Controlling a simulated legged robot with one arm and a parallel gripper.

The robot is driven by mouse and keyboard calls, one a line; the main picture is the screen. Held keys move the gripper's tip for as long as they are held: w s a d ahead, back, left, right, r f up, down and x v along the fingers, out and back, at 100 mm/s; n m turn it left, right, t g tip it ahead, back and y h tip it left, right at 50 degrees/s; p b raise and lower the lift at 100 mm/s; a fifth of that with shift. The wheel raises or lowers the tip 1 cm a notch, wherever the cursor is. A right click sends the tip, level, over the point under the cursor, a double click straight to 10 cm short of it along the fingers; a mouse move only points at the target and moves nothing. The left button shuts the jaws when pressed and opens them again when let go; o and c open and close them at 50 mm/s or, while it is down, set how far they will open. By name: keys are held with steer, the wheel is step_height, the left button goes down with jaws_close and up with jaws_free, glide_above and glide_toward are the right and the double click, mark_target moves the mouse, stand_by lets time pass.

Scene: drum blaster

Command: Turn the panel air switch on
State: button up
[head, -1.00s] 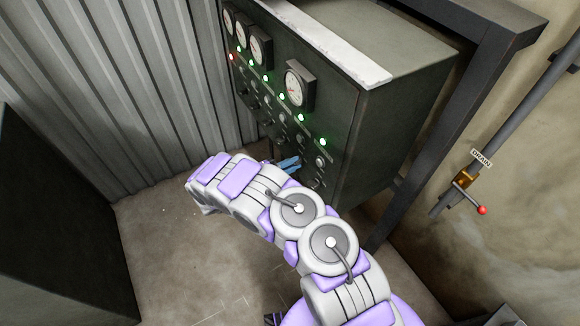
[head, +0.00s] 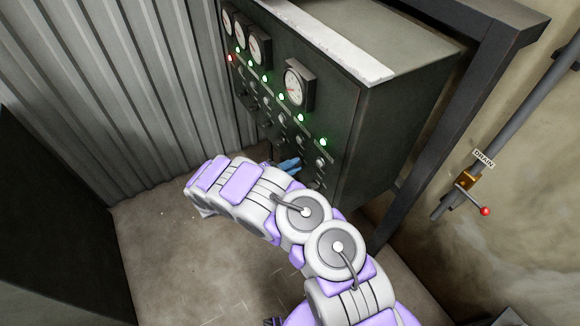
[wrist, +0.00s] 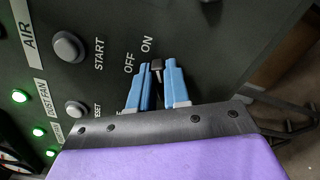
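The panel air switch (wrist: 157,66) is a small dark lever on the dark green panel, beside the words OFF and ON and in line with the AIR label (wrist: 30,38). In the wrist view, the two blue fingers of my gripper (wrist: 157,70) stand close on either side of the lever, with little or no gap at the tips. In the head view, my gripper (head: 288,165) is at the lower part of the panel face (head: 330,110). My arm hides part of the lower panel there, and the lever cannot be made out.
A START button (wrist: 67,46) and a lower button (wrist: 76,108) sit left of the switch. Gauges (head: 298,84) and lit green lamps line the panel. A steel frame post (head: 440,125) and a drain valve (head: 466,180) stand right. Corrugated wall (head: 150,80) is left.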

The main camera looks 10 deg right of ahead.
steer(key=o, duration=0.3)
steer(key=shift+d, duration=0.1)
steer(key=shift+d+f, duration=0.1)
steer(key=p+v, duration=0.3)
steer(key=v, duration=1.4)
